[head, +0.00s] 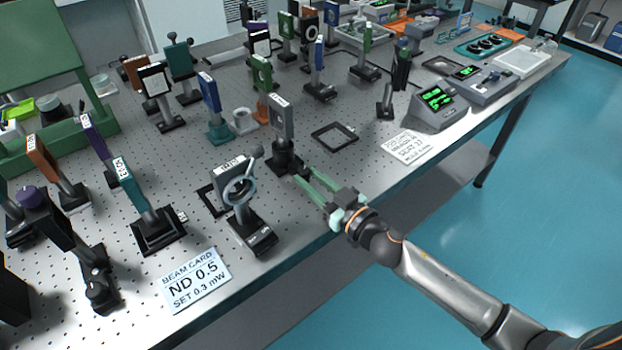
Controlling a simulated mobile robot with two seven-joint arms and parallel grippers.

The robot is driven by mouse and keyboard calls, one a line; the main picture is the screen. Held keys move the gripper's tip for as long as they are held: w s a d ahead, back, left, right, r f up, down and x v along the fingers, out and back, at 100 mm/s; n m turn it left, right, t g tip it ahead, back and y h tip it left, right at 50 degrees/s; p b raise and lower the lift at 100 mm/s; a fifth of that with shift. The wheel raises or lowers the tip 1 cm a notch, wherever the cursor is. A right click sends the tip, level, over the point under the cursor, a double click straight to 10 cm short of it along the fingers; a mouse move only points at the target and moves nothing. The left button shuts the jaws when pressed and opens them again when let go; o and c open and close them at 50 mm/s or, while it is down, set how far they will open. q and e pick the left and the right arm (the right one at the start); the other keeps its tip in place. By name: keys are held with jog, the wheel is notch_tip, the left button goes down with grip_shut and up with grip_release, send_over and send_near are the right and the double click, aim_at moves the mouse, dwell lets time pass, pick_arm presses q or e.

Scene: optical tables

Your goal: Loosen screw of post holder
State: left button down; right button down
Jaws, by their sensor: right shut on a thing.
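A dark post holder (286,158) stands upright near the table's front edge and carries a grey labelled plate (282,116) on its post. My right gripper (303,175) reaches in from the lower right. Its two pale green fingers meet the front right side of this holder, low down. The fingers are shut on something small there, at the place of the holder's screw. The screw itself is too small and too covered to make out. My left gripper is not in view.
A round lens mount (240,193) stands close by on the left. An empty black square frame (334,134) lies behind the gripper, and a printed card (408,146) is to its right. Several mounted optics crowd the optical table (330,215). The blue floor (520,230) at right is open.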

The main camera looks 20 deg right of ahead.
jog(key=shift+s+a+m+t+h, duration=0.1)
jog(key=shift+a+m+t+h, duration=0.1)
jog(key=shift+m+t+h, duration=0.5)
jog(key=m+h+b, duration=0.1)
jog(key=h, duration=0.1)
jog(key=shift+a+h, duration=0.15)
jog(key=shift+h, duration=0.15)
jog(key=shift+m+h, duration=0.4)
jog(key=shift+h, duration=0.1)
jog(key=c, duration=0.6)
grip_release()
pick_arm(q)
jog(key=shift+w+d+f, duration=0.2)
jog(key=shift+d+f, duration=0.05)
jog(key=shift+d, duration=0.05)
